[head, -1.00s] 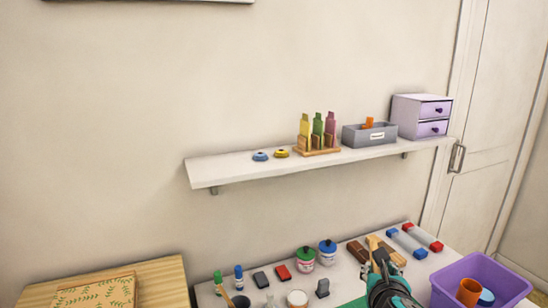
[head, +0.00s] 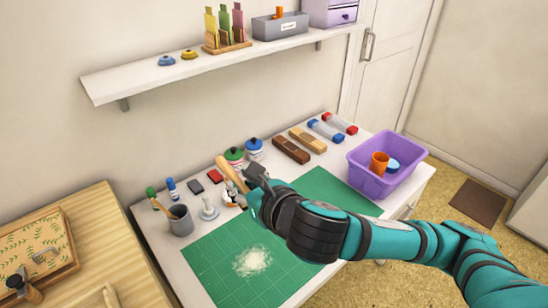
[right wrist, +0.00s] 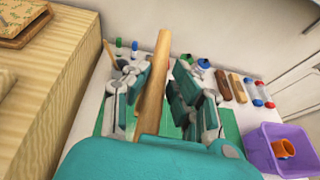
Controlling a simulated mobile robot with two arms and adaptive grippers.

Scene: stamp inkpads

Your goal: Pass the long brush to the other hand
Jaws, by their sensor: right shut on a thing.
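The long brush (head: 231,172) shows as a pale wooden handle slanting up and left from my right gripper (head: 257,190). My right gripper is shut on it, above the back edge of the green mat. In the right wrist view the brush (right wrist: 153,80) stands between the two fingers of the gripper (right wrist: 160,95), its far end pointing away from me. The brush's other end is hidden by my gripper and wrist. My left gripper is not in view.
A grey cup (head: 181,221) with a stick stands left of the mat (head: 205,265), which carries white powder (head: 252,261). Jars, ink pads and blocks line the back. A purple bin (head: 385,182) stands right. A wooden side table (head: 95,240) lies left. A shelf (head: 130,84) hangs above.

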